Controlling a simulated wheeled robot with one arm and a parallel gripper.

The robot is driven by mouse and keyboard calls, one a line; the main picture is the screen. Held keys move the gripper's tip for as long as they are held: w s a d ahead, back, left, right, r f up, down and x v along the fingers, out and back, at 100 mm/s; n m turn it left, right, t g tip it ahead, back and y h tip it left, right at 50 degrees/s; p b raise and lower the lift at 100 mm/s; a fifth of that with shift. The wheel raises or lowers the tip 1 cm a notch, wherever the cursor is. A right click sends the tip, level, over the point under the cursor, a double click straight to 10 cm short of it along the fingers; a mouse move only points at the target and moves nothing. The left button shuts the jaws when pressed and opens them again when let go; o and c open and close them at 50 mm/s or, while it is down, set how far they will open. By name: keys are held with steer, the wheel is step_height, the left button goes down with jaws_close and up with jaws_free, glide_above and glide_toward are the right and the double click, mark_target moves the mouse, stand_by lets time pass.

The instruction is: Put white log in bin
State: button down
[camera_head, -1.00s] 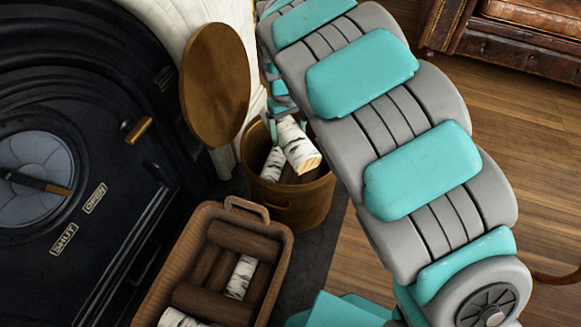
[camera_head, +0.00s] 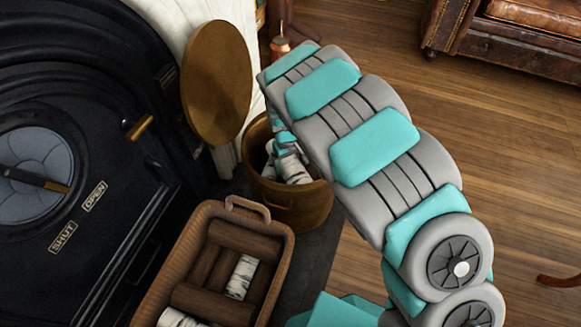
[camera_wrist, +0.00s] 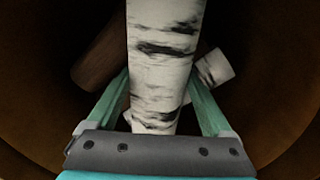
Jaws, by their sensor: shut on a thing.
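My gripper (camera_wrist: 158,88) is shut on a white birch-barked log (camera_wrist: 165,55), with one green finger on each side of it. In the head view my gripper (camera_head: 283,138) reaches down into the mouth of the round brass bin (camera_head: 300,207), and the white log (camera_head: 294,170) is inside below the rim. In the wrist view another white log (camera_wrist: 214,67) and a brown log (camera_wrist: 100,58) lie inside the bin, partly hidden behind the held log. More white logs (camera_head: 241,277) lie in the wicker basket (camera_head: 283,243).
The wicker basket with several brown logs (camera_head: 245,240) stands in front of the bin. A round brass lid (camera_head: 216,83) stands upright behind the bin, near the black stove (camera_head: 100,150). A leather chair (camera_head: 510,35) is at the upper right. The wooden floor (camera_head: 390,60) is mostly clear.

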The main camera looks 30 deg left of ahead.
steer(key=shift+f, duration=0.35)
steer(key=shift+f, duration=0.15)
jaws_free()
